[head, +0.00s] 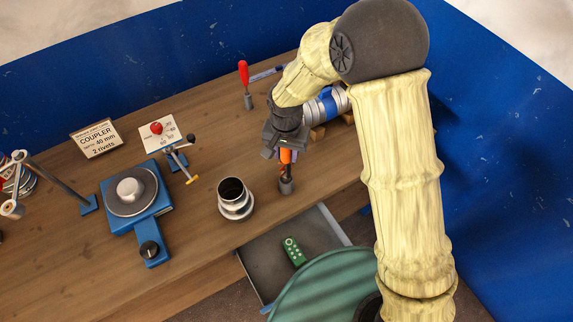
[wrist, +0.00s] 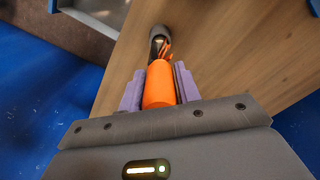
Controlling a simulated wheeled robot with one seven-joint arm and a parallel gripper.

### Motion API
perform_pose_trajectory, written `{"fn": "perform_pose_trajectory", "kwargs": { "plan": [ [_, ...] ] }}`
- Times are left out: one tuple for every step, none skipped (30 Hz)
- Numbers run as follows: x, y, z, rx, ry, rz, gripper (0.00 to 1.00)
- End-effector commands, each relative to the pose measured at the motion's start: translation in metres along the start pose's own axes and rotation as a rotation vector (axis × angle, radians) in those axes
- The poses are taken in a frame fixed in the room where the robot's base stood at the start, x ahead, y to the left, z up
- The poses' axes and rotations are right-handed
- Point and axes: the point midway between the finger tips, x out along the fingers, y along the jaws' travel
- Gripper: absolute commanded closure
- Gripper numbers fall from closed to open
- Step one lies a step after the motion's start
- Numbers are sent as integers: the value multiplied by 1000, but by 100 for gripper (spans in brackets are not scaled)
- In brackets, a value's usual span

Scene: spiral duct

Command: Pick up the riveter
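The riveter (wrist: 160,85) has an orange handle and a dark metal nose. In the head view its orange part (head: 286,155) shows just below my gripper (head: 284,150), with its lower end at a small grey holder (head: 286,187) near the table's front edge. In the wrist view the two purple fingers of my gripper (wrist: 160,82) lie on both sides of the orange handle, with no clear gap. The nose points down to the grey holder (wrist: 159,33). The top of the handle is hidden by my gripper in the head view.
A metal duct piece (head: 235,198) stands left of the riveter. A red-handled tool (head: 244,75) stands in a holder behind. A blue and silver cylinder (head: 325,106) lies on wooden blocks close behind my gripper. An open drawer (head: 265,265) holds a green remote-like thing (head: 293,251).

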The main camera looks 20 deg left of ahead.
Motion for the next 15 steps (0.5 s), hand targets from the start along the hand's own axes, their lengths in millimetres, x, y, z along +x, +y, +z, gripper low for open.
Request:
{"fn": "perform_pose_trajectory", "kwargs": {
  "plan": [
    [0, 0, 0, 0, 0, 0, 77],
    [0, 0, 0, 0, 0, 0, 83],
    [0, 0, 0, 0, 0, 0, 91],
    [0, 0, 0, 0, 0, 0, 97],
    [-1, 0, 0, 0, 1, -1, 98],
    [-1, 0, 0, 0, 1, -1, 98],
    [-1, 0, 0, 0, 1, -1, 98],
    [-1, 0, 0, 0, 1, -1, 98],
    [-1, 0, 0, 0, 1, -1, 98],
    [-1, 0, 0, 0, 1, -1, 98],
    [-1, 0, 0, 0, 1, -1, 98],
    [-2, 0, 0, 0, 2, -1, 98],
    [-2, 0, -1, 0, 2, -1, 98],
    [-4, 0, -1, 0, 2, -1, 98],
    [-6, 0, -1, 0, 3, -2, 98]
  ]
}}
